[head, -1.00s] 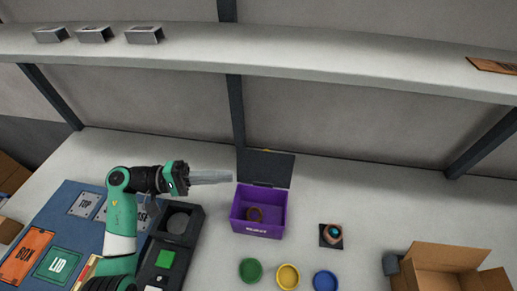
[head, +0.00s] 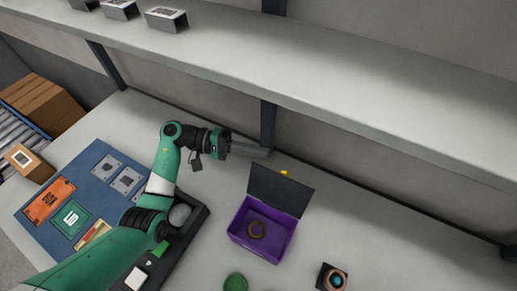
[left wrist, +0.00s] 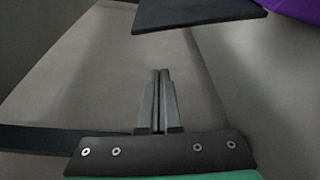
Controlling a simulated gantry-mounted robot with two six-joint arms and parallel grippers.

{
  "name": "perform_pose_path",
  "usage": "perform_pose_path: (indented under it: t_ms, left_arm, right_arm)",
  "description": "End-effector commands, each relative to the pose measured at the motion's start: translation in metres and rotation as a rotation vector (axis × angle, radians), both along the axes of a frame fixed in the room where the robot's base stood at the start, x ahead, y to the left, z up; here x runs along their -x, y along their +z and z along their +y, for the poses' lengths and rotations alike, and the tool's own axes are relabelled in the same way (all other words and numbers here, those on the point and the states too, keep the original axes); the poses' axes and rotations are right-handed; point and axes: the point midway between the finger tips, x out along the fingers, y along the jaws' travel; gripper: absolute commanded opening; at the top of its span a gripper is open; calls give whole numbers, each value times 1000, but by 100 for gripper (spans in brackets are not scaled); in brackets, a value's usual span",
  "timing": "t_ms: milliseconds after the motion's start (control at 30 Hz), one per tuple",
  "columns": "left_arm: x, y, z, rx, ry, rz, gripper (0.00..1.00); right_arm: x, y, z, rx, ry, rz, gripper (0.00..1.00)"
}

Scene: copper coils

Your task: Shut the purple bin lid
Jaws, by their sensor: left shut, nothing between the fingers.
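The purple bin (head: 240,241) stands on the table with its dark lid (head: 281,190) raised open at the back. In the left wrist view the shut fingers (left wrist: 161,75) point toward the dark lid (left wrist: 195,12), with a corner of the purple bin (left wrist: 295,8) at the top right. My right gripper is not in view.
A shelf (head: 330,85) runs above the back of the table, with a dark post (head: 268,125) near my left gripper. A blue mat (head: 50,225) and a dark tray (head: 195,225) lie left of the bin. A small dark stand with a coil (head: 333,279) is at the right front.

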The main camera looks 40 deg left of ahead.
Motion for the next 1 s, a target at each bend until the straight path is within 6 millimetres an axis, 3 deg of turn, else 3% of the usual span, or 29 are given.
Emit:
perform_pose_path:
  t_ms: [333,400,600,1000]
  left_arm:
    - [-34,-4,-66,1,-4,0,0]
    - [-19,2,-65,2,0,-1,0]
    - [1,5,-68,2,2,-1,0]
    - [4,4,-68,3,0,-1,0]
  right_arm:
    - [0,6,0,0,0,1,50]
    - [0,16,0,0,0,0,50]
    - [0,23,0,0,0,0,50]
    - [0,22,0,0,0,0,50]
